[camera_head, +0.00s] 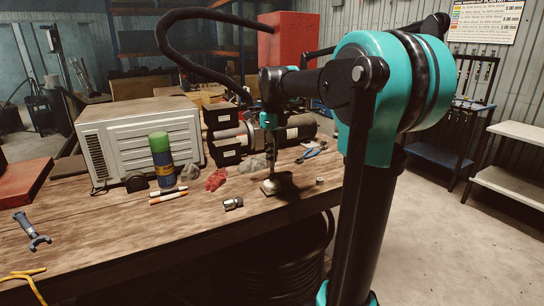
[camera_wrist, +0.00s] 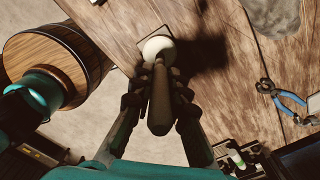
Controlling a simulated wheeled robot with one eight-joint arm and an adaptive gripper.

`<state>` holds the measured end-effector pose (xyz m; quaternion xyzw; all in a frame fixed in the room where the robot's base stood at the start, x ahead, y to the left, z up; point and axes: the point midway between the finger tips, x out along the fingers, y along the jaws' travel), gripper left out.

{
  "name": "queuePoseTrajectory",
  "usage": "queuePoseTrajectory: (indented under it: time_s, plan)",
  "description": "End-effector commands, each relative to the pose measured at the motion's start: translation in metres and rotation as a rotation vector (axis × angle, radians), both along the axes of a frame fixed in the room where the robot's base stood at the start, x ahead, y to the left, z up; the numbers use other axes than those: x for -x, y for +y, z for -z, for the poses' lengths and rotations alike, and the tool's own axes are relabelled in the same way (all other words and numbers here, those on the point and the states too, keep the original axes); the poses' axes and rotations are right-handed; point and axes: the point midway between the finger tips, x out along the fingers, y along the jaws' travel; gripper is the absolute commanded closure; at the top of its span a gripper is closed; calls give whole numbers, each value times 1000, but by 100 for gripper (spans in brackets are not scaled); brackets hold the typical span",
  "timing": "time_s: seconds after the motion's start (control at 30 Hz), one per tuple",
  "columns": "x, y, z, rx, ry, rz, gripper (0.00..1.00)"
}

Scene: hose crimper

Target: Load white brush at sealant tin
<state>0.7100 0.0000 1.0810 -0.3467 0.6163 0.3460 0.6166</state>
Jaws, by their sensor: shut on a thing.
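My gripper (camera_wrist: 158,80) is shut on the brush (camera_wrist: 160,106), whose brownish handle runs between the two fingers in the wrist view. A rounded white end, which looks like the brush head, shows beyond the fingertips. Just behind it is a small square, pale-edged thing (camera_wrist: 145,31) on the bench, possibly the sealant tin; I cannot tell whether the white end touches it. In the head view my gripper (camera_head: 271,160) points down over a small metallic square-based thing (camera_head: 270,187). The tin's opening and contents cannot be made out.
The wooden bench (camera_head: 110,222) holds a white ridged machine (camera_head: 140,135), a green-blue cylinder (camera_head: 162,162), markers (camera_head: 168,196), a red cloth (camera_head: 215,180), a metal fitting (camera_head: 233,203) and blue-handled pliers (camera_head: 311,153). A wooden barrel-like thing (camera_wrist: 45,65) stands beyond the bench edge.

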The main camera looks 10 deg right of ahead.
Motion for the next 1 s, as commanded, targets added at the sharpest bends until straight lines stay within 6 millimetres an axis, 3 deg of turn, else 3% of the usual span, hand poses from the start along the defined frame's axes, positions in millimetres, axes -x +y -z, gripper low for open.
queuePoseTrajectory:
  time_s: [1.0]
  plan:
    - [0, 0, 10, 0, 0, 0, 100]
